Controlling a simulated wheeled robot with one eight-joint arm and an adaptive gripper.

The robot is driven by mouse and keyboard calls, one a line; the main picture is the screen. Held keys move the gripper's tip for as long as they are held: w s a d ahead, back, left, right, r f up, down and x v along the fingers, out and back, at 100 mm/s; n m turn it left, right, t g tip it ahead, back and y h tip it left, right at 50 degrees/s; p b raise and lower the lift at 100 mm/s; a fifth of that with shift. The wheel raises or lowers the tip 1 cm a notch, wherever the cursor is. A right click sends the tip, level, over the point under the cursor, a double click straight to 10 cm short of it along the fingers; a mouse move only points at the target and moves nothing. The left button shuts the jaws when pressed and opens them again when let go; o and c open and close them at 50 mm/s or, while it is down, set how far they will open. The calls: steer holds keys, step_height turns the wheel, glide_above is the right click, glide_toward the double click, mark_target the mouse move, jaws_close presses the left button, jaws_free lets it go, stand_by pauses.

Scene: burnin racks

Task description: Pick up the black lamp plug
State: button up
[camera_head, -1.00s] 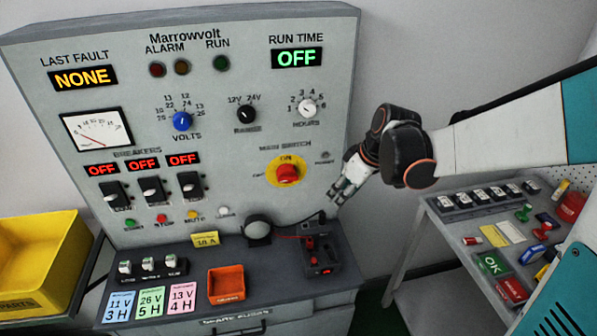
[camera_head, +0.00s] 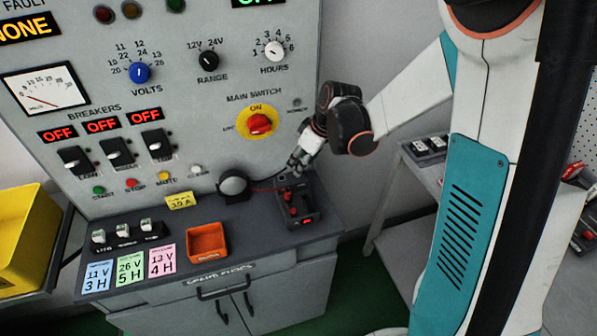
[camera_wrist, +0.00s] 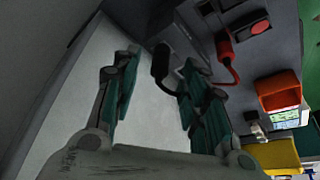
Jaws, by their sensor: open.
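The black lamp plug (camera_wrist: 160,62) appears in the wrist view as a dark rounded piece with a black cord, between the fingertips of my gripper (camera_wrist: 161,56). I cannot tell whether a finger touches it. In the head view my gripper (camera_head: 299,163) is open, close to the panel face and just above the back of the black test box (camera_head: 312,219); the plug is too small and dark to make out there. A red plug (camera_wrist: 226,48) with a red cord sits on the box beside it. The round dark lamp (camera_head: 233,184) stands left of the box.
The grey panel (camera_head: 210,100) rises directly behind my gripper. An orange bin (camera_head: 207,243), colored cards and small switches lie on the counter. A yellow bin (camera_head: 28,235) stands at far left. A side table (camera_head: 390,200) stands at right behind my arm.

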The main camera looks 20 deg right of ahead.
mark_target(298, 163)
steer(key=x, duration=0.3)
steer(key=shift+w+b, duration=0.1)
steer(key=shift+b, duration=0.3)
steer(key=c, duration=0.9)
steer(key=shift+c, duration=0.2)
steer(key=shift+r, duration=0.1)
step_height(298, 163, up, 20)
steer(key=p, duration=0.5)
steer(key=shift+p, duration=0.35)
steer(key=shift+a, duration=0.1)
